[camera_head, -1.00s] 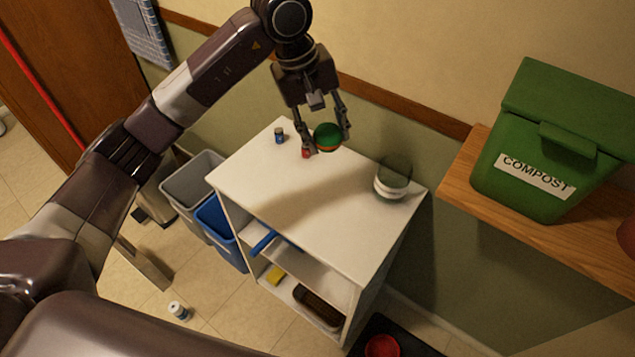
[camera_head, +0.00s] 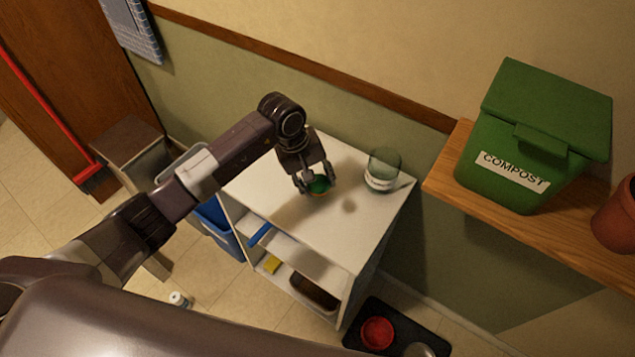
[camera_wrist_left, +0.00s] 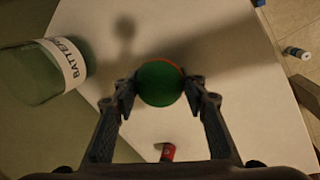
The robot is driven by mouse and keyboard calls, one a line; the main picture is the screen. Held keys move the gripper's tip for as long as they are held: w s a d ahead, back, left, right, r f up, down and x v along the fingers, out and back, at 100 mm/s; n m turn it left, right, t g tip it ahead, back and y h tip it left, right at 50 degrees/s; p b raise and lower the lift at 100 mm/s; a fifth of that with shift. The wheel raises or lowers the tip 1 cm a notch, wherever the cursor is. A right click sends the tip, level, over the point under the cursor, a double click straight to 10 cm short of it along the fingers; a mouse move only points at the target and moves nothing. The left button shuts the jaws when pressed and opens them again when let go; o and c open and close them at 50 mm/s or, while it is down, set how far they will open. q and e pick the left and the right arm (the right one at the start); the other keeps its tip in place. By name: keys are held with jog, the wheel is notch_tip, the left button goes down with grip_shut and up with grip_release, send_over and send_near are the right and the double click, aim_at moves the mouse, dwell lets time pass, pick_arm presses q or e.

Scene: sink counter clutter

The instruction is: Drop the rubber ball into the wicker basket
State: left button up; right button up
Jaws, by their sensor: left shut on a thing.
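The rubber ball (camera_head: 318,185) is green with an orange part. My left gripper (camera_head: 316,185) is shut on it, above the white cabinet top. In the left wrist view the ball (camera_wrist_left: 160,83) sits between the two fingertips (camera_wrist_left: 160,88), one on each side. The ball's shadow falls on the white top apart from it, so it is held in the air. My right gripper is not in view.
A glass jar (camera_head: 383,170) with a white label stands on the white cabinet (camera_head: 357,231), right of the ball. It reads "BATTER…" in the left wrist view (camera_wrist_left: 45,70). A green compost bin (camera_head: 530,135) stands on a wooden shelf (camera_head: 455,185). A red bowl (camera_head: 377,333) is on the floor.

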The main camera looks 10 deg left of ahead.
pick_arm(q)
jog(key=shift+f, duration=0.45)
jog(key=shift+f, duration=0.15)
jog(key=o, duration=1.1)
jog(key=shift+o, duration=0.2)
